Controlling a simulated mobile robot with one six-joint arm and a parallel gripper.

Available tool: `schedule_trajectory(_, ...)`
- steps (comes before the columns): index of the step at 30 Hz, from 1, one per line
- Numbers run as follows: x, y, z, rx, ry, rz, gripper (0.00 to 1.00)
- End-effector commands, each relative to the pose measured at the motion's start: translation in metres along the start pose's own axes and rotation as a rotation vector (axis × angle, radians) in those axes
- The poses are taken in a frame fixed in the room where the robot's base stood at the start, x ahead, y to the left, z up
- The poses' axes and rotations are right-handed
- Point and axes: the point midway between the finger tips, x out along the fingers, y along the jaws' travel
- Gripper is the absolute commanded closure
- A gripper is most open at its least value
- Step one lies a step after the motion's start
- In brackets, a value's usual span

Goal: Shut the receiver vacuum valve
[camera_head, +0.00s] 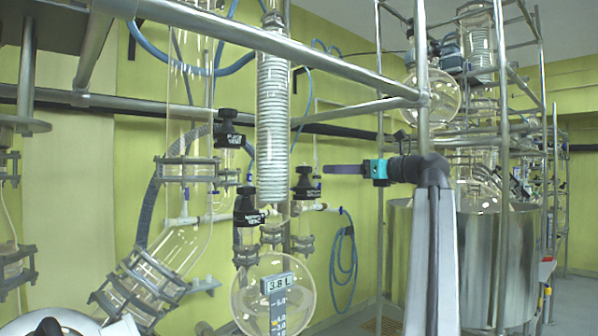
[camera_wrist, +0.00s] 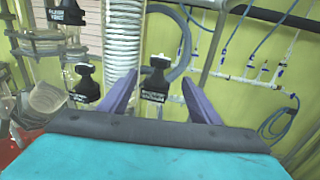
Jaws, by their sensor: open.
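My gripper (camera_head: 328,169) points left in the head view, its purple fingers seen edge-on, to the right of and slightly above a black valve handle (camera_head: 304,187). In the wrist view my gripper (camera_wrist: 160,79) is open, and a labelled black handle (camera_wrist: 155,82) appears between its two fingers, with no visible contact. These look like the same handle. Another black handle (camera_head: 248,205) is left of it above the round glass receiver (camera_head: 275,300) marked 3.8 L. A third (camera_head: 228,130) sits higher. The labels are too small to read surely, so I cannot confirm which is the receiver vacuum valve.
A coiled glass condenser (camera_head: 272,120) stands left of my gripper. A metal frame bar (camera_head: 290,48) crosses above. A steel vessel (camera_head: 490,260) stands at the right. Blue hose (camera_head: 343,255) hangs on the yellow wall behind.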

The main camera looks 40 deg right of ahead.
Motion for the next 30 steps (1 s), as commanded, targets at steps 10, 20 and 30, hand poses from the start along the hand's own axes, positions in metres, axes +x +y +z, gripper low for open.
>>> schedule_trajectory(10,0.001,0.0,0.0,0.0,0.0,0.0,0.43)
schedule_trajectory(20,0.025,0.0,0.001,0.0,0.0,0.002,0.43)
schedule_trajectory(30,0.073,0.0,0.002,0.0,0.0,0.003,0.43)
